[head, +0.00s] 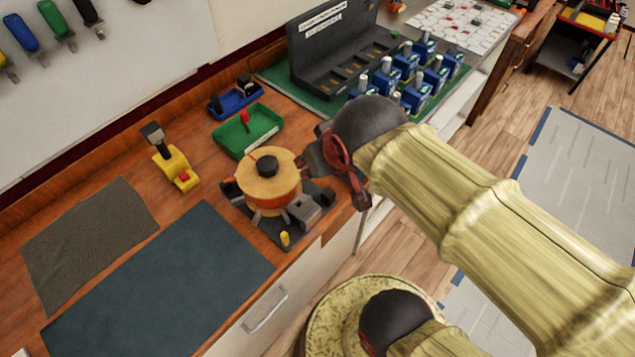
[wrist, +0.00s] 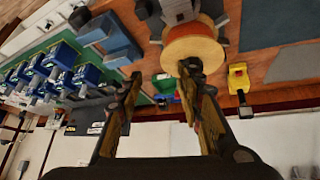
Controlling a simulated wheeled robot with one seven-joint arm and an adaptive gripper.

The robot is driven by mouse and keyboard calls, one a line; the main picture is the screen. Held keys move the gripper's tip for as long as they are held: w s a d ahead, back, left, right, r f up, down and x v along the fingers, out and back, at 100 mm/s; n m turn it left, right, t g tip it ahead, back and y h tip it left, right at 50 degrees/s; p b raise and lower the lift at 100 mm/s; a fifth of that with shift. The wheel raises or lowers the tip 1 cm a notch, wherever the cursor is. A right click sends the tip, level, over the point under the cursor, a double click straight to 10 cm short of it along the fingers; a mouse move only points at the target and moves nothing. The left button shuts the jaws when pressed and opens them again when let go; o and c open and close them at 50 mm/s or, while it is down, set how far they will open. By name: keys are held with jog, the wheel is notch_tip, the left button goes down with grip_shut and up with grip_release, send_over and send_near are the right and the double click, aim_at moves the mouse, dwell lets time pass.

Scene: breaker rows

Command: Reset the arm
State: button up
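My gripper (head: 336,168) hangs over the front part of the bench, just right of a round wooden drum on a dark stand (head: 270,183). In the wrist view my gripper (wrist: 161,72) shows two fingers spread wide apart with nothing held between them. The drum shows there too (wrist: 194,50), beyond the right fingertip; I cannot tell whether that finger touches it. My arm (head: 480,200) reaches in from the right of the head view, bent above the bench edge.
Several blue breakers (head: 408,66) stand by a black rack (head: 345,50) on a green mat. A green tray (head: 262,146), a blue tray (head: 240,97) and a yellow tool (head: 176,170) lie behind the drum. Dark mats (head: 160,285) cover the left bench. Floor (head: 490,125) is open at right.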

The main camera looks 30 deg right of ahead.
jog(key=shift+g+y, duration=0.5)
jog(key=s+a, duration=0.2)
jog(key=s, duration=0.1)
jog(key=s+a, duration=0.1)
jog(key=shift+s+f, duration=0.25)
dwell(0.6)
